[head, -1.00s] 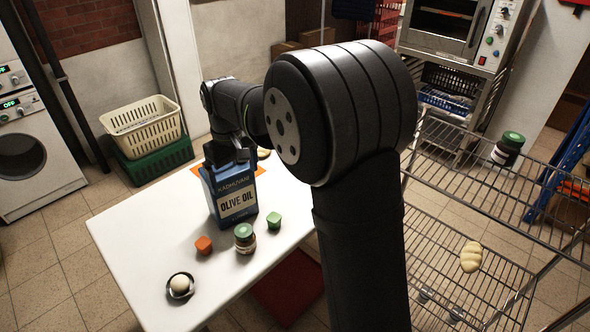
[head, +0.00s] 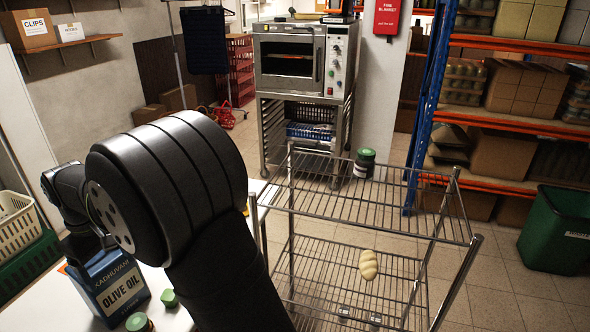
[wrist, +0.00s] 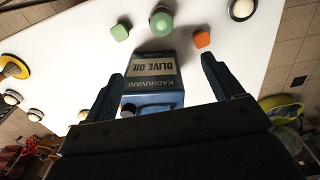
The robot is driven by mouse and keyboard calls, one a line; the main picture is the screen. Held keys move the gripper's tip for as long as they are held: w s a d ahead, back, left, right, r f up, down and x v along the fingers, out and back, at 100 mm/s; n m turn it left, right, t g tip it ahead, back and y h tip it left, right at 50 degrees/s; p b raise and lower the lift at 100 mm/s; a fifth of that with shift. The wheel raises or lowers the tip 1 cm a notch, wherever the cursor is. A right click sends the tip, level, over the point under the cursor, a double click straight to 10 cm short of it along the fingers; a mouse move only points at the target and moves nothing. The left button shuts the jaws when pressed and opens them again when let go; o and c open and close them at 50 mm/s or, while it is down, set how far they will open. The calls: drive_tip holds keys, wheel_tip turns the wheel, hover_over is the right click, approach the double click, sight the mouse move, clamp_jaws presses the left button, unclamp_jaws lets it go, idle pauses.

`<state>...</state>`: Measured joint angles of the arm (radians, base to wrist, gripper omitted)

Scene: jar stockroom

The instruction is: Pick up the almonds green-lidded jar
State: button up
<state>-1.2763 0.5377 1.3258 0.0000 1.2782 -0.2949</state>
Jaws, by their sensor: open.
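One green-lidded jar (head: 364,163) appears to stand at the far edge of the upper wire shelf; its label is too small to read. Another green-lidded jar (head: 138,323) is on the white table, cut off at the bottom of the head view. In the wrist view its green lid (wrist: 161,24) shows beyond the olive oil can (wrist: 155,68). I cannot tell which jar is almonds. My gripper (wrist: 163,88) is open and empty above the can, with the can's top showing between its fingers. In the head view my arm hides most of the gripper.
The tall olive oil can (head: 114,288) stands on the table. A green block (wrist: 120,33) and an orange block (wrist: 202,39) flank the table jar. The wire rack (head: 372,205) has open room on top; a bread-like item (head: 369,265) lies on its lower shelf. An oven (head: 290,57) stands behind.

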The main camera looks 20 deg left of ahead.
sight(137, 321)
drive_tip(key=shift+n, duration=0.9)
wheel_tip(137, 321, down, 20)
drive_tip(key=shift+w+a+r, duration=0.1)
drive_tip(key=shift+r, duration=0.1)
drive_tip(key=f, duration=0.4)
drive_tip(key=shift+s+d+f, duration=0.15)
drive_tip(key=shift+s+d, duration=0.1)
drive_tip(key=shift+s, duration=0.05)
drive_tip(key=shift+f, duration=0.5)
drive_tip(key=c, duration=1.3)
drive_tip(key=shift+o, duration=0.2)
drive_tip(key=shift+a+r, duration=0.1)
